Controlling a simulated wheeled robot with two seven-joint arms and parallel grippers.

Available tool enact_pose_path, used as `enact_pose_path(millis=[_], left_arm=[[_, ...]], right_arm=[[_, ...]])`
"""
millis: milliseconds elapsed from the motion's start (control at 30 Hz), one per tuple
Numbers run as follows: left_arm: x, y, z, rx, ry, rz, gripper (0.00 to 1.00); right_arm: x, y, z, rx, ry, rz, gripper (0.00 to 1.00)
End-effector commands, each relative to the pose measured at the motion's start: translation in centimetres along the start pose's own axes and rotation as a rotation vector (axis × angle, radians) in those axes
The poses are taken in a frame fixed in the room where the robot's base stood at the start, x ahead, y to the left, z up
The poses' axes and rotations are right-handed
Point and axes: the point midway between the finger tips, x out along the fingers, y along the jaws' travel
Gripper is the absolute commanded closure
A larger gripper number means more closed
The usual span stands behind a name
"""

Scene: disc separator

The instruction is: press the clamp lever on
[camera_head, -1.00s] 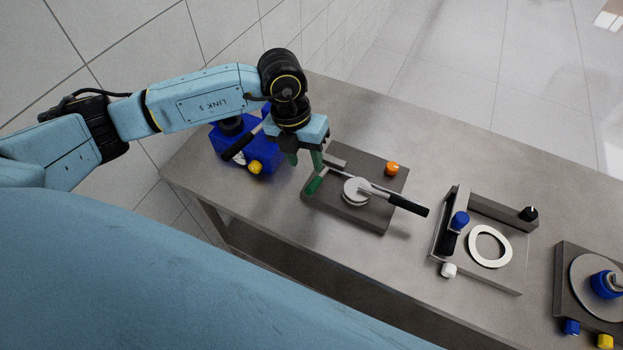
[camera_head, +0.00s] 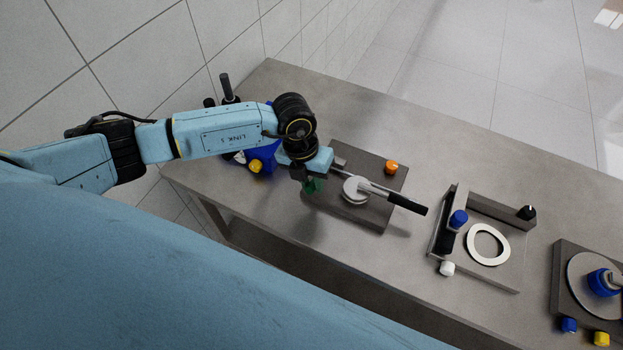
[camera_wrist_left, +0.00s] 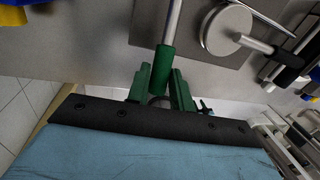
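A dark base plate (camera_head: 372,219) on the table carries a pale round disc (camera_head: 355,190) and a metal lever with a black grip (camera_head: 407,204) pointing right. A green grip on a metal rod (camera_wrist_left: 163,68) shows in the left wrist view. I cannot tell which of the two is the clamp lever. My left gripper (camera_head: 311,186) is at the plate's left edge with its fingers down. In the wrist view its green fingers (camera_wrist_left: 160,82) stand on both sides of the green grip. Whether they press on it is unclear. My right gripper is out of view.
A blue device with a yellow knob (camera_head: 256,166) stands behind my left arm. An orange knob (camera_head: 391,167) sits on the plate's far corner. To the right are a fixture with a white ring (camera_head: 488,244) and a turntable device (camera_head: 600,283). The table's back is clear.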

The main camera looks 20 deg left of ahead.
Motion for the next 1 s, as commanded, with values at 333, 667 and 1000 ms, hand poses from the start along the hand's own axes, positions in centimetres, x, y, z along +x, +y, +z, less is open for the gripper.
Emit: enact_pose_path(millis=[333,667,1000], left_arm=[[0.0,0.0,0.0,0.000,-0.001,0.000,1.00],[2.0,0.5,-0.9,0.036,-0.182,-0.011,1.00],[4.2,0.9,-1.2,0.081,-0.433,-0.030,1.00]], right_arm=[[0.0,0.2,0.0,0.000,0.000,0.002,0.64],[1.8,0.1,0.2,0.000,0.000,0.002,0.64],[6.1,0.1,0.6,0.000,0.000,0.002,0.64]])
